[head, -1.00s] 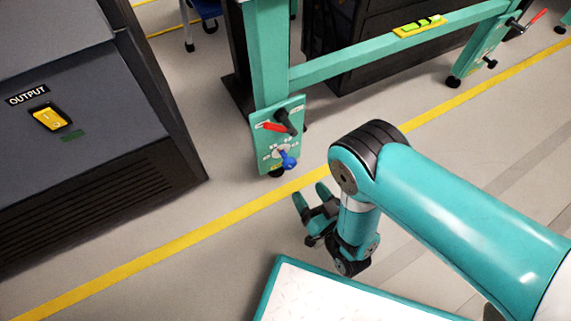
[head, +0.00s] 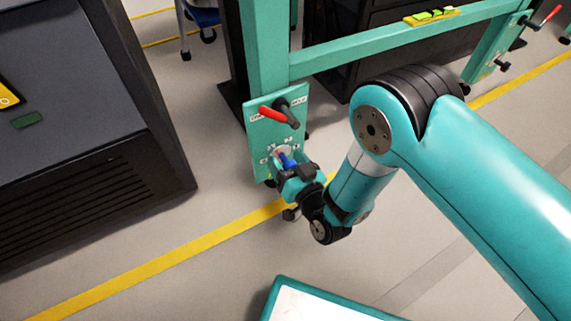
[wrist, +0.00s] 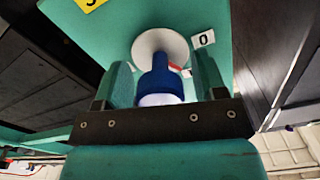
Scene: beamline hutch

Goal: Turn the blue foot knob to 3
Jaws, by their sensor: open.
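The blue foot knob (head: 287,162) sits on a pale round dial low on the teal foot plate (head: 262,128). In the wrist view the blue knob (wrist: 160,80) stands out from the white dial disc (wrist: 160,47), between the two teal fingers. My gripper (wrist: 160,90) is open around the knob, one finger on each side. A label "0" (wrist: 204,39) lies right of the dial, and a yellow label (wrist: 90,4) is partly cut off at upper left. In the head view my gripper (head: 291,168) hides part of the knob and dial.
A red-handled lever (head: 278,115) is on the same plate, just above the dial. A dark cabinet (head: 90,110) stands to the left. A yellow floor line (head: 160,262) runs across open grey floor. A level (head: 432,15) lies on the teal crossbar.

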